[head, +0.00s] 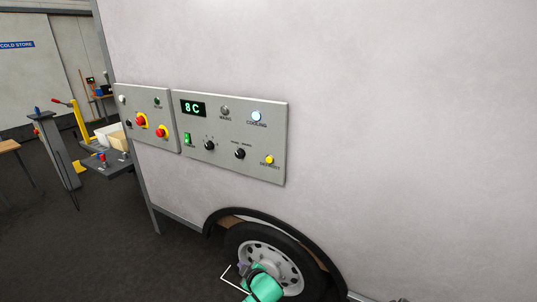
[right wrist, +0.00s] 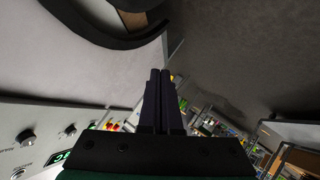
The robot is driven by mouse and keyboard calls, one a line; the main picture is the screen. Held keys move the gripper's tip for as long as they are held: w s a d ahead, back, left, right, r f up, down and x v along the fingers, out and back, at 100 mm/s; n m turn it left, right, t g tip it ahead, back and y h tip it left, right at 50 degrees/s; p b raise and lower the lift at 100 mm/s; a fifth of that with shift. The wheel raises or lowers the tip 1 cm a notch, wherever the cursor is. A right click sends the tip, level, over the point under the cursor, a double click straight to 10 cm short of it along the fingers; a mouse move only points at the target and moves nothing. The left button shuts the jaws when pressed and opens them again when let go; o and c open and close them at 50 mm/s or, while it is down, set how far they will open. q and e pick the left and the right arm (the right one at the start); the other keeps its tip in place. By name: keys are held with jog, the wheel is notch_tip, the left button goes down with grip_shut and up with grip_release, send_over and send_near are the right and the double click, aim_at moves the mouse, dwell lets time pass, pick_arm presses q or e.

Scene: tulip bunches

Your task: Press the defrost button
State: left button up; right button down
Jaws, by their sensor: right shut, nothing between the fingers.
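The defrost button (head: 269,160) is a small yellow button at the lower right of a grey control panel (head: 225,165) on the trailer's white wall. My right gripper (head: 242,269) is low in front of the trailer's wheel, below the panel and apart from the button. In the right wrist view its dark fingers (right wrist: 160,75) are together, with nothing between them. That view shows part of the panel with knobs (right wrist: 27,138) at the lower left; I cannot make out the defrost button there. My left gripper is not in view.
The panel also has a green "8 C" display (head: 193,108), a lit cooling lamp (head: 256,117), a green switch (head: 187,139) and two black knobs. A second panel (head: 161,103) with red buttons is at its left. The wheel (head: 268,262) sits below. The wall at right is bare.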

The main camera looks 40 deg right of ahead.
pick_arm(q)
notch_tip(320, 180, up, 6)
jog(key=p, duration=0.4)
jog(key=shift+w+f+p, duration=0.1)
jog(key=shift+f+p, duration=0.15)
jog(key=shift+p, duration=0.05)
pick_arm(e)
jog(key=w+d+r+t+h, duration=0.1)
jog(key=d+r, duration=0.2)
jog(key=r, duration=0.7)
jog(key=w+d+r+t+h, duration=0.1)
jog(key=d+r+h, duration=0.1)
jog(key=r, duration=0.8)
jog(key=w+d+r+t+h, duration=0.1)
jog(key=d+r, duration=0.4)
jog(key=r, duration=0.5)
jog(key=shift+w+t+h, duration=0.4)
jog(key=shift+w+t, duration=0.1)
jog(key=shift+w, duration=0.1)
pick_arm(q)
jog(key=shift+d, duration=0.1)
